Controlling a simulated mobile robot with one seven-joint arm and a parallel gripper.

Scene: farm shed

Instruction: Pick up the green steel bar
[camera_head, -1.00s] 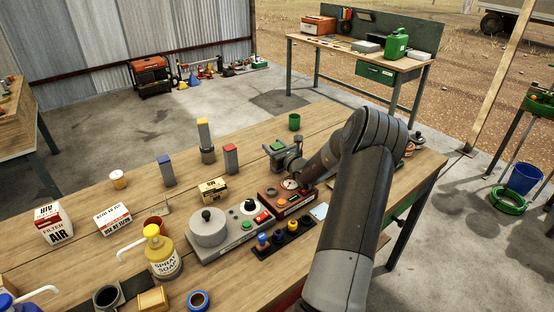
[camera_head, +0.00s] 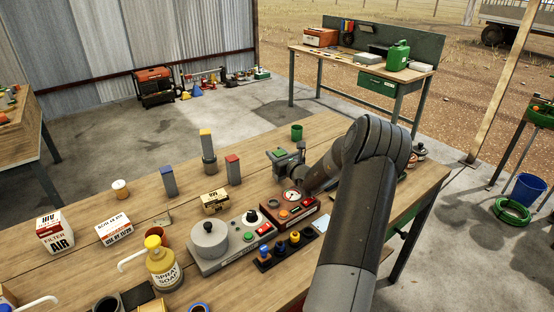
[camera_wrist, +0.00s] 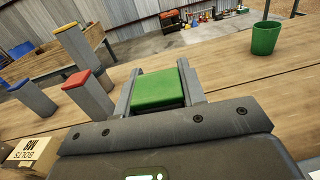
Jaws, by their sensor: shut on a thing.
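The green-topped steel bar (camera_wrist: 158,88) sits between the two fingers of my gripper (camera_wrist: 160,92) in the wrist view, with its green end facing up. The gripper is shut on it. In the head view the green end (camera_head: 279,152) shows at my gripper (camera_head: 284,160), near the middle of the workbench. The bar's lower part is hidden, so I cannot tell how far it is from the bench top. Other steel bars stand upright to the left: red (camera_head: 233,170), yellow (camera_head: 208,152) in a dark round base, and blue (camera_head: 170,182).
A green cup (camera_head: 297,132) stands behind my gripper. A small box (camera_head: 214,202), a grey device with a round knob (camera_head: 210,242) and a red gauge box (camera_head: 291,208) are in front. A yellow soap bottle (camera_head: 163,265) stands front left. The bench's back left is fairly clear.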

